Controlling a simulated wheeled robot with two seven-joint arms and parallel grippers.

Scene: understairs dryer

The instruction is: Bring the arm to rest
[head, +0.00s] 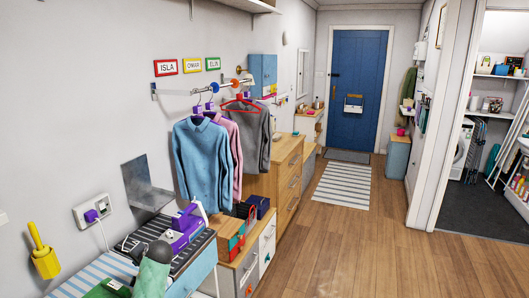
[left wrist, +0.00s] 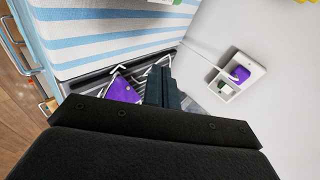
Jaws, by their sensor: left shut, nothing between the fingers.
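My left gripper (head: 156,252) shows as a grey shape at the bottom left of the head view, over the dark ribbed rest at the end of the ironing surface. In the left wrist view its dark fingers (left wrist: 160,80) are together, with nothing between them. A purple and white iron (head: 182,234) sits just beyond it. Part of a purple thing, probably this iron, shows beside the fingers in the left wrist view (left wrist: 122,90). The gap between fingers and iron is hard to judge. My right gripper is in neither view.
A wall socket (head: 94,212) with a purple plug and a yellow holder (head: 45,262) are at left. Shirts (head: 202,160) hang above drawers (head: 285,170). Wooden floor (head: 350,250) at right is clear.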

